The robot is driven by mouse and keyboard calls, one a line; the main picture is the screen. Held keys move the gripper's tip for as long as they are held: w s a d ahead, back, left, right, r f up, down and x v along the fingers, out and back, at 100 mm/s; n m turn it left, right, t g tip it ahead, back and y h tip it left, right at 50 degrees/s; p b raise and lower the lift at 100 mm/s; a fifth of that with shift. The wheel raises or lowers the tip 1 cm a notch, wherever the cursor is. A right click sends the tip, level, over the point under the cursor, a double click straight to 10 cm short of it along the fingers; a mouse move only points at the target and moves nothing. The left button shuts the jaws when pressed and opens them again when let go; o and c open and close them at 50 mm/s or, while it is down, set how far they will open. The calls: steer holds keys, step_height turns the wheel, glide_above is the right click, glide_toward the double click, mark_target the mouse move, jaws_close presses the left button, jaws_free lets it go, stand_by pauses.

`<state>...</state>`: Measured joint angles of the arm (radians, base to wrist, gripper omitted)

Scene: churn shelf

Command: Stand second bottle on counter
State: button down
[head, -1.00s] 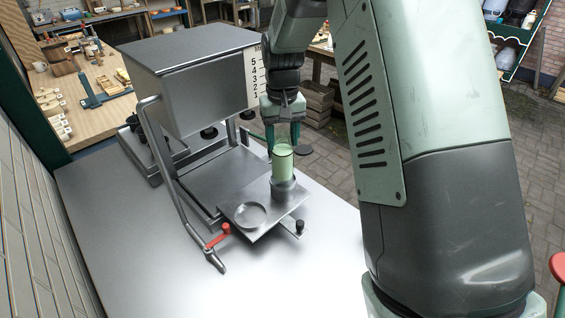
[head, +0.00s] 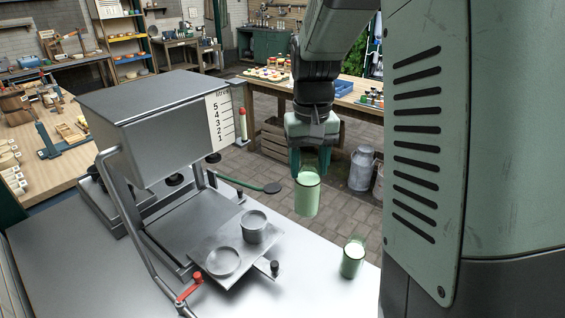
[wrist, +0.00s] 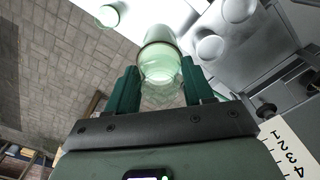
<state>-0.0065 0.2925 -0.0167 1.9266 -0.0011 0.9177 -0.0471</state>
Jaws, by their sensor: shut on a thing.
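My gripper (head: 309,152) is shut on a green glass bottle (head: 307,196) with pale contents and holds it upright in the air. In the head view the bottle appears over the paved floor just past the counter's far edge. It also shows between the fingers in the wrist view (wrist: 160,62). Another green bottle (head: 352,260) stands upright on the metal counter (head: 322,285), at its right part; it also shows at the top left of the wrist view (wrist: 108,15).
A steel filling machine (head: 150,125) with a bent lever stands at the left of the counter. Its plate has an empty round dish (head: 223,262) and a raised round cup (head: 254,227). Bare counter lies in front of the machine and around the standing bottle.

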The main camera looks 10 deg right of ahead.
steer(key=d+f+n, duration=0.1)
steer(key=d+f, duration=0.1)
steer(key=f, duration=0.7)
steer(key=w+d+f+n, duration=0.1)
steer(key=d+f, duration=0.1)
steer(key=f, duration=0.8)
steer(key=shift+d, duration=0.35)
steer(key=shift+w, duration=0.1)
steer(key=shift+f, duration=0.65)
steer(key=shift+f, duration=0.5)
